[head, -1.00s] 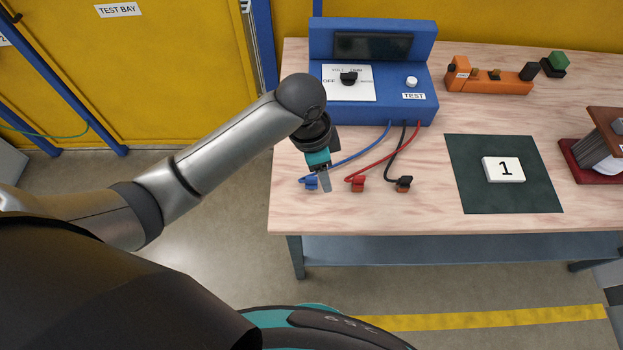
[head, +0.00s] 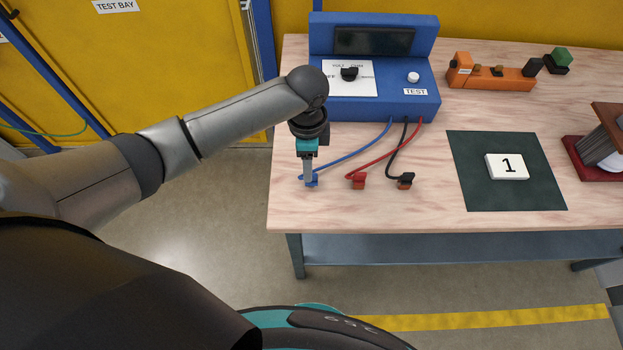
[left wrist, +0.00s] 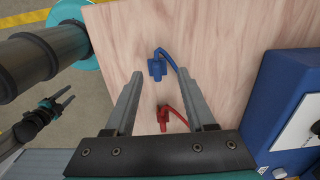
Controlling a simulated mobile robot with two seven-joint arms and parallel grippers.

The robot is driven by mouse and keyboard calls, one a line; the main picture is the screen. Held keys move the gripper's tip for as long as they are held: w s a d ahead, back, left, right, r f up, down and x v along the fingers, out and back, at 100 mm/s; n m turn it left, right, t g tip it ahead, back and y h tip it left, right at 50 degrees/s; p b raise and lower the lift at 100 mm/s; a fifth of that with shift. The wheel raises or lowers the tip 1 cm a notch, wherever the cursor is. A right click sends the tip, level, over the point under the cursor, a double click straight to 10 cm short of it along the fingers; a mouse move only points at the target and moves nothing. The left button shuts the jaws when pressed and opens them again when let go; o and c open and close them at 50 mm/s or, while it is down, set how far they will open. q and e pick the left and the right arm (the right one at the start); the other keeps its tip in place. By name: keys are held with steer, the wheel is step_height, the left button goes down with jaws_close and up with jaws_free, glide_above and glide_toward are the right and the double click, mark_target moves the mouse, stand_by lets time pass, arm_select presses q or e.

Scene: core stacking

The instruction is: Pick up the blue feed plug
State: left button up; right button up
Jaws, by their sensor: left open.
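The blue feed plug (head: 314,181) stands near the left front of the wooden bench, its blue cable running back to the tester. My left gripper (head: 309,183) points down at it, and its finger partly covers the plug in the head view. In the left wrist view my left gripper (left wrist: 160,73) is open, with the blue plug (left wrist: 156,68) showing between its fingertips, apart from both. I cannot tell the exact height gap. My right gripper (left wrist: 69,96) shows small at the left of the left wrist view, fingers spread, away from the bench.
A red plug (head: 359,182) and a black plug (head: 405,180) stand to the right of the blue one. The blue tester (head: 385,108) is behind. A dark green mat (head: 475,190) with a numbered block (head: 508,167) lies further right. The bench's front edge is close.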

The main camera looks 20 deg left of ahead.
arm_select(q)
steer(key=f, duration=0.3)
steer(key=d+f+b, duration=0.1)
steer(key=f, duration=0.1)
steer(key=shift+s, duration=0.15)
steer(key=shift+f, duration=0.35)
jaws_close()
